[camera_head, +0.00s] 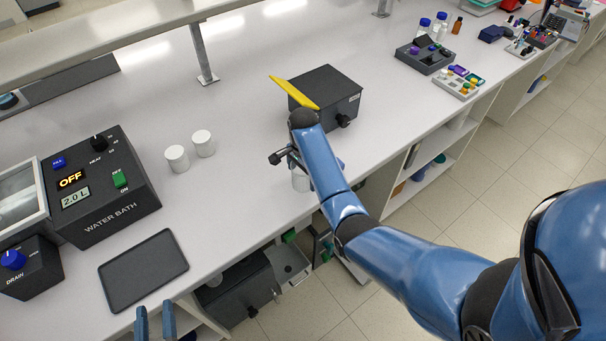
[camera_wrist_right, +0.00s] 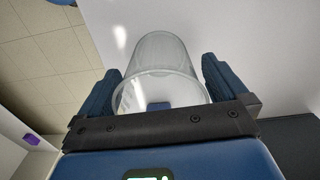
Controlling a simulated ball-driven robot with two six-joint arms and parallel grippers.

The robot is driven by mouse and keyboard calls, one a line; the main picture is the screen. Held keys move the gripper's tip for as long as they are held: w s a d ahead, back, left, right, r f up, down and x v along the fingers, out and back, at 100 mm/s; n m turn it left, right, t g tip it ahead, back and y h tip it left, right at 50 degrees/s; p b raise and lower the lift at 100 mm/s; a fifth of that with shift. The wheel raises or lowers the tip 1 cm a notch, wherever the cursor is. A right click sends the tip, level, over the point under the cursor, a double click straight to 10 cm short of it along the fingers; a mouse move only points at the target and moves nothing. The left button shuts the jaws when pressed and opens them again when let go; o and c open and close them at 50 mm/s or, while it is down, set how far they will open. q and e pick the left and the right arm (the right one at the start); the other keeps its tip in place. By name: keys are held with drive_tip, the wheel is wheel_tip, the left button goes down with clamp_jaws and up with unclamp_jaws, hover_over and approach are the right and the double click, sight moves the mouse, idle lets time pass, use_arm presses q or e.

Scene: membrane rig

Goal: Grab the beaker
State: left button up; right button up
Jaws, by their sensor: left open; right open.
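The clear beaker (camera_head: 300,183) stands near the bench's front edge in the head view, partly hidden by my right arm. In the right wrist view the beaker (camera_wrist_right: 160,55) shows as a translucent cylinder between the two blue fingers. My right gripper (camera_head: 290,158) is open at the beaker, one finger on each side. A gap shows beside the beaker at each finger in the wrist view (camera_wrist_right: 157,80). My left gripper (camera_head: 155,322) is open and empty at the bottom of the head view, below the dark tray.
Two white cylinders (camera_head: 190,151) stand left of the beaker. A dark tray (camera_head: 143,270) lies near the front edge beside the water bath (camera_head: 95,190). A black box (camera_head: 335,90) with a yellow flat piece (camera_head: 293,92) stands behind my right gripper. The bench centre is clear.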

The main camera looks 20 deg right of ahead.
drive_tip(key=shift+f, duration=0.35)
drive_tip(key=shift+c, duration=0.2)
drive_tip(key=c, duration=0.9)
drive_tip(key=shift+c, duration=0.3)
drive_tip(key=shift+r, duration=0.15)
